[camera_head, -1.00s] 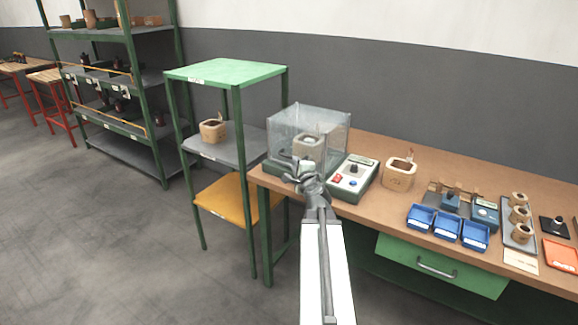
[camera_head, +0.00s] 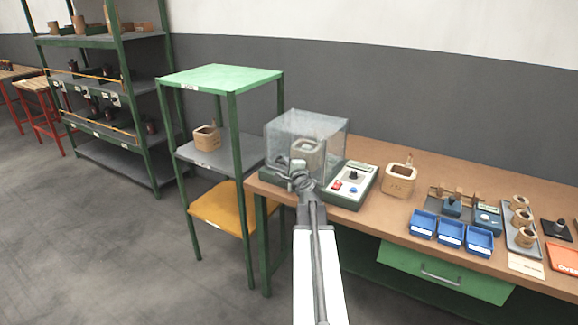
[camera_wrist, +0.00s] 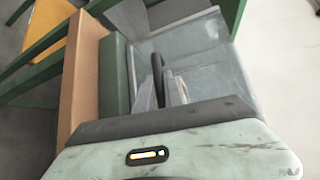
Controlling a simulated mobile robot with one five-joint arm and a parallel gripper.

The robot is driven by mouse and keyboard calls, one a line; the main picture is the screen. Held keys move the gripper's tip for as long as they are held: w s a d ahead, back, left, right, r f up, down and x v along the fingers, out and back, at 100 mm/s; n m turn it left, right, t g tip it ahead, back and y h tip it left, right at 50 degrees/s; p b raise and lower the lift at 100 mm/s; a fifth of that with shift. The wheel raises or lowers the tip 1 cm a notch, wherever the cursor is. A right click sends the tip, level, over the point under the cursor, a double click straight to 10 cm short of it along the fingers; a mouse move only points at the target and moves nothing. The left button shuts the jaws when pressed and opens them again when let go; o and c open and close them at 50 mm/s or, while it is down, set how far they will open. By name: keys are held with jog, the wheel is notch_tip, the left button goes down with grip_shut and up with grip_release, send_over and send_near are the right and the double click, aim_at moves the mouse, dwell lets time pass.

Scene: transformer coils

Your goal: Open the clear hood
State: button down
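The clear hood (camera_head: 279,136) is a see-through box on a green base at the left end of the bench. It looks shut, with a tan coil (camera_head: 308,153) inside. It also shows in the wrist view (camera_wrist: 212,62), tilted by the camera angle. My gripper (camera_head: 297,168) is at the hood's near lower front side, overlapping it in the picture; I cannot tell whether it touches. In the wrist view a dark finger-like part (camera_wrist: 158,72) stands against the hood. The finger gap is not clear.
A control box (camera_head: 352,180) with red and blue buttons stands right of the hood. Another tan coil (camera_head: 399,181) and blue bins (camera_head: 450,234) are further right. A green-topped rack (camera_head: 222,77) stands close on the left. The bench edge (camera_wrist: 80,80) shows in the wrist view.

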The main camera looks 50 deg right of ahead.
jog(key=shift+s+d, duration=0.25)
dwell(1.2)
jog(key=shift+a, duration=0.1)
